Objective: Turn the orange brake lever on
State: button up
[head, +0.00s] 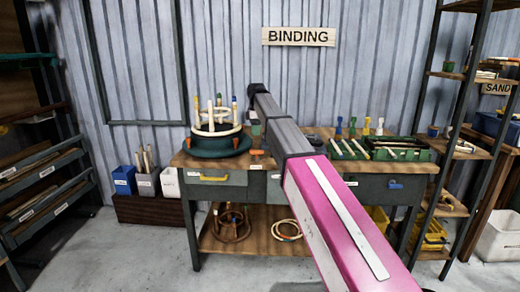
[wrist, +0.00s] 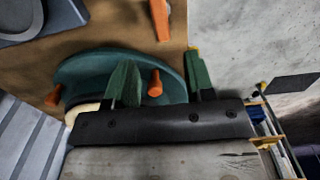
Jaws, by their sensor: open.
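A dark green round turntable (head: 218,146) sits on the left of the wooden bench in the head view. Small orange parts show at its left edge (head: 187,143) and by its right edge (head: 257,153). In the wrist view my gripper (wrist: 160,58) is open, its two green fingers apart over the turntable (wrist: 85,68). An orange lever-like piece (wrist: 155,84) appears between the fingers, with no clear contact. Other orange pieces lie at left (wrist: 53,96) and top (wrist: 160,18). I cannot tell for certain which is the brake lever.
A pale ring frame with upright pegs (head: 214,125) stands on the turntable. Green trays (head: 375,147) with tools stand on the right of the bench (head: 290,160). A shelf rack (head: 455,120) is at right. Bins (head: 145,181) stand left of the bench. Floor in front is clear.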

aim_at(257, 151)
notch_tip(257, 151, down, 10)
jog(key=shift+f, duration=0.1)
dwell(0.4)
grip_shut()
